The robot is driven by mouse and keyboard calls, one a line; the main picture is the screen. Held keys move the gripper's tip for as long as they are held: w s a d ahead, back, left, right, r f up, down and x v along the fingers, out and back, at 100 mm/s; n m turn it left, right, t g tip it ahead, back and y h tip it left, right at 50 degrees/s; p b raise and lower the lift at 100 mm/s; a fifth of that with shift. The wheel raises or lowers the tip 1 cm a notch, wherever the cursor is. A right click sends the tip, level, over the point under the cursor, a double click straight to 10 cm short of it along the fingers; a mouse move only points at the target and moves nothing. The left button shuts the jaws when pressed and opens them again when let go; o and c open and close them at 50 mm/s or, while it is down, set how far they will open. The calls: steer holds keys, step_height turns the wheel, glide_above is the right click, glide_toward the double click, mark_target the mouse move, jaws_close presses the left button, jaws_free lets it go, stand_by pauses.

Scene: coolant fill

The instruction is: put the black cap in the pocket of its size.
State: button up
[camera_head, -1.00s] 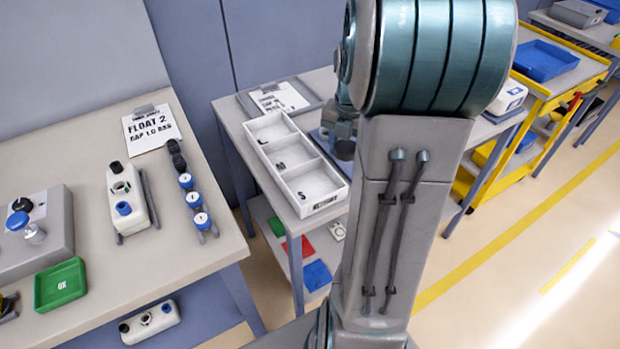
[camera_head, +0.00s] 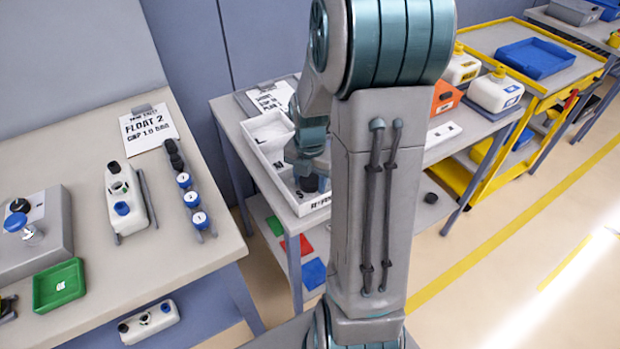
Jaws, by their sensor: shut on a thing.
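My gripper (camera_head: 306,163) is shut on the black cap (camera_head: 309,184), which hangs from its jaws. They are over the near end of the white tray (camera_head: 314,206), by the pocket marked S. I cannot tell whether the cap is above the pocket or partly inside it. The tray has three pockets in a row; L and M showed in the earlier view, and my arm now covers much of the middle and right side.
On the left bench are a white tank (camera_head: 128,200), a rack of black and blue caps (camera_head: 187,190) and a green tray (camera_head: 59,285).

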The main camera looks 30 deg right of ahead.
mark_target(310, 178)
steer(key=shift+f, duration=0.2)
steer(key=o, duration=1)
steer(key=shift+o, duration=0.2)
steer(key=shift+r, duration=0.15)
step_height(310, 178, up, 12)
steer(key=s+a+r+m+t, duration=0.1)
steer(key=s+a+m, duration=0.5)
steer(key=m, duration=0.6)
steer(key=s+a+r+m+t, duration=0.1)
steer(key=s+a+m, duration=0.5)
steer(key=m, duration=0.7)
steer(key=shift+s+r+t+p, duration=0.15)
steer(key=shift+t+p, duration=0.2)
steer(key=shift+t, duration=0.05)
